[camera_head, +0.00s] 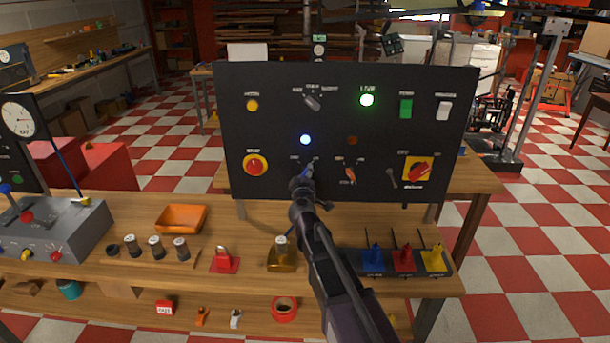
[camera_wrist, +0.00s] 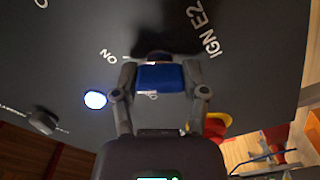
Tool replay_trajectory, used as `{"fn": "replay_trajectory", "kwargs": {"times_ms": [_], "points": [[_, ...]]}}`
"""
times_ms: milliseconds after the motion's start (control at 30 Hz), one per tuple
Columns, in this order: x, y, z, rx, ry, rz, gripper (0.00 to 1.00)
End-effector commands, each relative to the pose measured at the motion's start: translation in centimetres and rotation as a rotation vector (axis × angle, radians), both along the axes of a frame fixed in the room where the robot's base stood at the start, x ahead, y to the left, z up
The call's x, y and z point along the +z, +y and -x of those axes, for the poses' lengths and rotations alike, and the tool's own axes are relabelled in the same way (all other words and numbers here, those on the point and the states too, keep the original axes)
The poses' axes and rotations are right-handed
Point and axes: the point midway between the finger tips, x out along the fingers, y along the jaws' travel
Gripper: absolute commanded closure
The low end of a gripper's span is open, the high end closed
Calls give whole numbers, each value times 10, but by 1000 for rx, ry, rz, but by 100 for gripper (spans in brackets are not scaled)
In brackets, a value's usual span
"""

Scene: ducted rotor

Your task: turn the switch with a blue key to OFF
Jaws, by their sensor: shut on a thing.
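The black upright panel (camera_head: 350,105) carries the switch with the blue key (camera_wrist: 160,78) in its lower middle part. My gripper (camera_head: 304,178) reaches up to that switch and hides most of it in the head view. In the wrist view my gripper (camera_wrist: 159,82) has one finger on each side of the blue key head and is shut on it. The label IGN E2 and the word ON show on the panel beside the key. The OFF mark cannot be read. A blue lamp (camera_head: 305,140) above the switch is lit; it also shows in the wrist view (camera_wrist: 95,99).
A red stop button (camera_head: 255,166) is left of the switch, an orange key switch (camera_head: 351,174) right of it, then a red-on-yellow rotary switch (camera_head: 418,169). A green lamp (camera_head: 367,100) is lit above.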

Motion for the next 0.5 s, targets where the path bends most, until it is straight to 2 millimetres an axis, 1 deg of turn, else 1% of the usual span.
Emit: {"fn": "replay_trajectory", "kwargs": {"times_ms": [267, 500], "points": [[0, 0, -1, -1, -1, 217, 91], [0, 0, -2, -1, -1, 444, 91]]}}
